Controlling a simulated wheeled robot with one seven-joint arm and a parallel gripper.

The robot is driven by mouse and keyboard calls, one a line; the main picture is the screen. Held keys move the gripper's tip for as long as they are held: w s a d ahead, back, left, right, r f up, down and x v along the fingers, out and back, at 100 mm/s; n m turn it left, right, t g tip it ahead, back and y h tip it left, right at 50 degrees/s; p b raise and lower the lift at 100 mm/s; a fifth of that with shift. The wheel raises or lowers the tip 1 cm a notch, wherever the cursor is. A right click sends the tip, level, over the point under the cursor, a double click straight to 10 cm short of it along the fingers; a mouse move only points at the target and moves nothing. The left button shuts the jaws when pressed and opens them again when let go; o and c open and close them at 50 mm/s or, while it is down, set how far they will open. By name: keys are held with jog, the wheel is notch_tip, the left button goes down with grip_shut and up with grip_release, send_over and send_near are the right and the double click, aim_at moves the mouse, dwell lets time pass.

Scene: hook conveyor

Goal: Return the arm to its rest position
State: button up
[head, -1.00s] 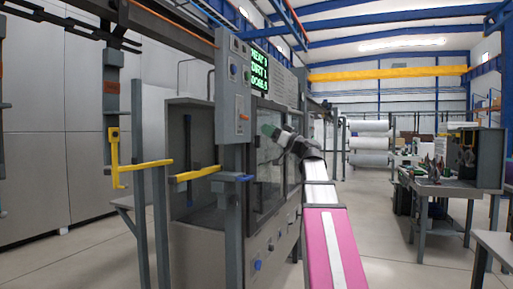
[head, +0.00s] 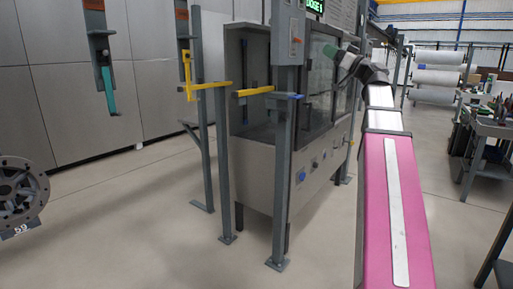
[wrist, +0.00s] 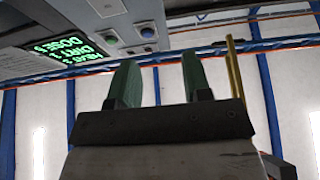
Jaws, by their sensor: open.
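My arm, with a pink and white link, reaches forward on the right of the head view. My gripper (head: 336,55) is at its end, in front of the grey cabinet's glass front. In the wrist view, the two green fingers of my gripper (wrist: 158,82) stand apart with nothing between them. The wrist view looks up toward the ceiling, with the green-lettered display (wrist: 70,52) and a grey button panel (wrist: 128,25) at the upper left.
The grey cabinet (head: 265,185) on posts stands left of my arm. Yellow bars (head: 254,91) stick out by its opening. A hook with a teal piece (head: 108,90) hangs at the upper left. A grey flanged wheel (head: 20,195) shows at the left edge. A workbench (head: 484,128) stands at right. Floor in front is clear.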

jog(key=w+a+f+m+g+h, duration=0.1)
jog(key=a+f+m+g+h, duration=0.15)
jog(key=f, duration=1.15)
jog(key=w+a+f+m+g+h, duration=0.15)
jog(key=a+f+h, duration=0.25)
jog(key=f, duration=1.1)
jog(key=a+f+m+g+h, duration=0.2)
jog(key=a+f+m+h, duration=0.1)
jog(key=f, duration=1.1)
jog(key=s+f+m+g+h, duration=0.1)
jog(key=s+f+g+h, duration=0.1)
jog(key=s+f, duration=0.4)
jog(key=s+d+f+m+g+h, duration=0.1)
jog(key=s+f+g+h, duration=0.2)
jog(key=f, duration=1.2)
jog(key=s+f+m+g+h, duration=0.1)
jog(key=s+f+h, duration=0.3)
jog(key=s+f, duration=0.5)
notch_tip(320, 180, down, 2)
jog(key=shift+s+d+f+m+g, duration=0.15)
jog(key=shift+d+m+g, duration=0.25)
jog(key=shift+g, duration=0.4)
